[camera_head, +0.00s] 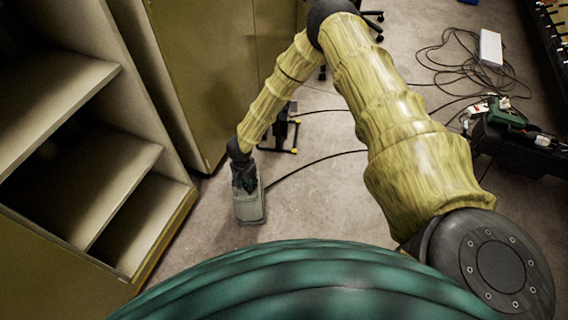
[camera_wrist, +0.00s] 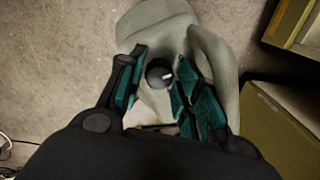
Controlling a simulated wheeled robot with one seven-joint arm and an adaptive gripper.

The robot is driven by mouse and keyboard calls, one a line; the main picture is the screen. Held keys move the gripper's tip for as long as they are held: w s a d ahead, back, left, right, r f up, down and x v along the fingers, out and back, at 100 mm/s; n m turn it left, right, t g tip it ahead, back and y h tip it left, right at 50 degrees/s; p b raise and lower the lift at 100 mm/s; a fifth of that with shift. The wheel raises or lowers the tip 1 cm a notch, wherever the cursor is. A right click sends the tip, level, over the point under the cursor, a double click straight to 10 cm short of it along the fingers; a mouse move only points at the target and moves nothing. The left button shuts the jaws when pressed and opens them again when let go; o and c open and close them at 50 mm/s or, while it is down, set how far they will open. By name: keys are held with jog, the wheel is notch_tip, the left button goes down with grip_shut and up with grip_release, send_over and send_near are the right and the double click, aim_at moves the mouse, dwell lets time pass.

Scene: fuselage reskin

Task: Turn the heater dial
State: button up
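The heater (camera_head: 250,205) is a grey-green box standing on the floor, with a cable running off to the right. In the wrist view the heater body (camera_wrist: 150,20) lies under my gripper. Its dial (camera_wrist: 159,73) is a round black knob with a light mark pointing right. My gripper (camera_wrist: 158,80) has its teal-padded fingers apart, one on each side of the dial. A gap shows between the left finger and the dial; the right finger is very close, and I cannot tell if it touches. In the head view my gripper (camera_head: 245,180) is at the heater's top.
An open shelf cabinet (camera_head: 110,180) stands on the left, with a closed olive cabinet (camera_head: 215,80) behind. Tangled cables and a white box (camera_head: 490,48) lie on the floor at the upper right. A dark tool case (camera_head: 515,140) is on the right. Floor right of the heater is mostly clear.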

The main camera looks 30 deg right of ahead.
jog(key=m+b, duration=0.2)
jog(key=m, duration=0.1)
jog(key=m+b, duration=0.1)
jog(key=shift+f+m+b, duration=0.25)
jog(key=shift+m+b, duration=0.05)
jog(key=shift+b, duration=0.1)
jog(key=m+b, duration=0.3)
jog(key=b, duration=0.2)
jog(key=shift+m, duration=0.4)
jog(key=m+b, duration=0.1)
jog(key=b, duration=0.2)
jog(key=shift+m+b, duration=0.3)
jog(key=shift+b, duration=0.05)
jog(key=m+b, duration=0.2)
jog(key=b, duration=0.2)
jog(key=shift+b, duration=0.4)
jog(key=m+b, duration=0.4)
jog(key=b, duration=0.6)
jog(key=shift+r, duration=0.1)
